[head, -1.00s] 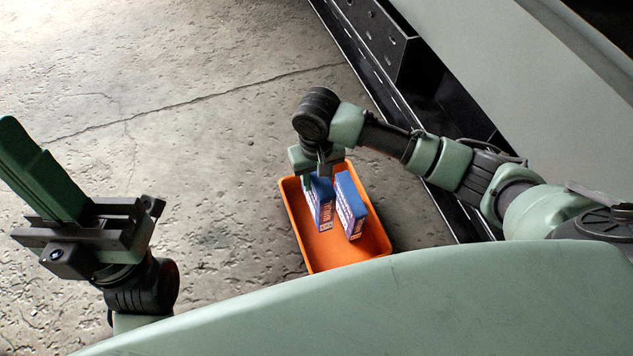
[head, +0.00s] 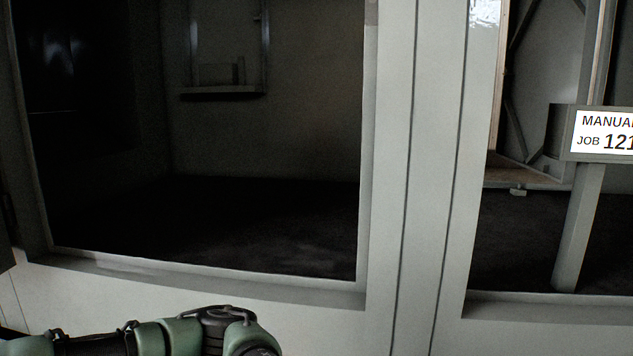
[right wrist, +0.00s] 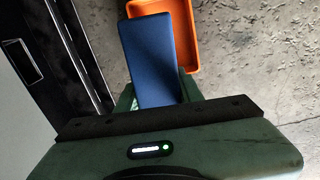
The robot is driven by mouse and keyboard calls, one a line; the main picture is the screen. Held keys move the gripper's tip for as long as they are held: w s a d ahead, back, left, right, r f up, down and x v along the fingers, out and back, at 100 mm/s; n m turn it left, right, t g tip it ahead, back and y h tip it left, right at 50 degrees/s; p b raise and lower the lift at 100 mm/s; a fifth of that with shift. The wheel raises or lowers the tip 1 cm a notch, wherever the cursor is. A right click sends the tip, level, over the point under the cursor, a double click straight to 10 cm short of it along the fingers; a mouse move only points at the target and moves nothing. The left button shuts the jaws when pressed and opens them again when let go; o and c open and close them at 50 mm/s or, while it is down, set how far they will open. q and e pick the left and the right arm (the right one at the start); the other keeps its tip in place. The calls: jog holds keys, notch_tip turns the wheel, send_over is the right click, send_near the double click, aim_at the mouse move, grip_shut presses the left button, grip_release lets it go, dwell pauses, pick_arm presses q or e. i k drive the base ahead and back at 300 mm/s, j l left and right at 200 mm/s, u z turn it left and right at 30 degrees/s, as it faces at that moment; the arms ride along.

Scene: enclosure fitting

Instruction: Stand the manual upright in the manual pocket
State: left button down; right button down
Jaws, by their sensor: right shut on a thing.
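In the right wrist view my right gripper (right wrist: 157,94) is shut on a blue manual (right wrist: 150,58), which sticks out beyond the fingers. The manual overlaps the left edge of an orange tray (right wrist: 181,22); how far it is above the tray I cannot tell. In the head view a sign (head: 604,134) reads "MANUA", cut off, and "JOB 121", on a grey post. A grey box-like part (head: 556,128) stands partly behind the sign; whether it is the manual pocket I cannot tell. My left gripper is out of view.
A large pale cabinet front with a dark window opening (head: 270,215) fills the head view. A wide upright frame post (head: 425,150) separates it from the right opening. A small dark ledge (head: 221,95) shows inside. Rough concrete floor (right wrist: 245,75) surrounds the tray.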

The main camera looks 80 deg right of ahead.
aim_at(591, 156)
jog(key=z, duration=0.5)
jog(key=l+z, duration=0.1)
jog(key=z, duration=0.4)
jog(key=l+z, duration=0.1)
jog(key=z, duration=0.85)
jog(key=l+z, duration=0.15)
jog(key=z, duration=0.35)
jog(key=l+z, duration=0.1)
jog(key=z, duration=0.9)
jog(key=l+z, duration=0.1)
jog(key=z, duration=0.4)
jog(key=i+l+z, duration=0.1)
jog(key=z, duration=0.35)
jog(key=i+l+z, duration=0.15)
jog(key=z, duration=0.3)
jog(key=i+z, duration=0.2)
jog(key=z, duration=0.25)
jog(key=i+z, duration=0.15)
jog(key=z, duration=0.25)
jog(key=i+l+z, duration=0.1)
jog(key=i, duration=0.55)
jog(key=i+l+u, duration=0.15)
jog(key=u, duration=1.25)
